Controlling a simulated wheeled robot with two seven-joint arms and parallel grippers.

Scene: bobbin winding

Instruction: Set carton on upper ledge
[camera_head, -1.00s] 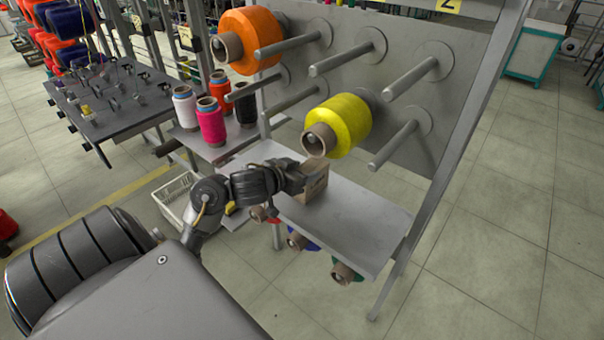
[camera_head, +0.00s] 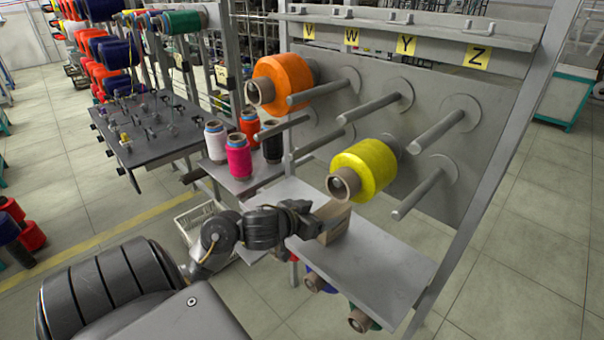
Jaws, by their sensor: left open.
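The small brown carton (camera_head: 337,228) stands on the grey lower shelf (camera_head: 375,265) of the spool rack, towards its left part. My left gripper (camera_head: 332,213) is open at the carton's upper part, with the arm coming in from the left. The gripper hides part of the carton, and I cannot tell whether the fingers touch it. The upper ledge (camera_head: 420,31) runs along the top of the rack, above yellow labels V, W, Y and Z. My right gripper is not in view.
Above the shelf, pegs jut out from the rack panel. They hold an orange spool (camera_head: 285,78) and a yellow spool (camera_head: 368,168); several pegs are bare. Thread cones (camera_head: 238,155) stand on a side shelf to the left. More spools hang below the lower shelf.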

